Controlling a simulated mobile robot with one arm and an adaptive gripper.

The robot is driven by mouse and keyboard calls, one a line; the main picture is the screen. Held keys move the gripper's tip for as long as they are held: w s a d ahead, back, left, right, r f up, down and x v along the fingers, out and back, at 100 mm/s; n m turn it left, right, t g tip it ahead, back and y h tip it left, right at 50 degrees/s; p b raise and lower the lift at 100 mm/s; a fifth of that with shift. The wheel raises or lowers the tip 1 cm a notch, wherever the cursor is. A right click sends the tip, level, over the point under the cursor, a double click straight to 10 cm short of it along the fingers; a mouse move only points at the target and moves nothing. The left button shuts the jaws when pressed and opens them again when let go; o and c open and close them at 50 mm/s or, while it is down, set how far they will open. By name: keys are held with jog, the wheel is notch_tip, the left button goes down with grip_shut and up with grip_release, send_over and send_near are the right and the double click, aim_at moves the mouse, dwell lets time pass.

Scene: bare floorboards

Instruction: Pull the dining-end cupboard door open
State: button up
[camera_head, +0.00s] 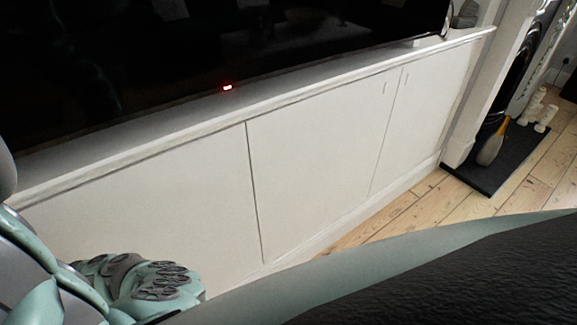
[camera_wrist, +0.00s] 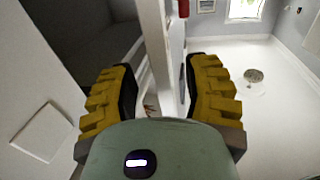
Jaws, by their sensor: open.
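The low white cupboard (camera_head: 325,140) runs below the television, and its door panels look shut in the head view. Thin seams divide the panels, and two small upright marks, possibly handles, show near the right seam. I cannot tell which door is the dining-end one. In the wrist view my gripper (camera_wrist: 162,68) is open, with its yellow ribbed fingers apart. A pale upright panel edge (camera_wrist: 155,45) shows between the fingers. I cannot tell whether it touches them. The head view does not show the fingers.
A black television (camera_head: 230,55) stands on the cupboard top. A dark hearth slab (camera_head: 490,160) with a brush-like object and white items lies at the right. Bare floorboards (camera_head: 420,205) lie in front. The wrist view shows the ceiling (camera_wrist: 245,65) with a round fitting.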

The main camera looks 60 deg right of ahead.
jog(key=x, duration=0.5)
grip_shut()
dwell(0.5)
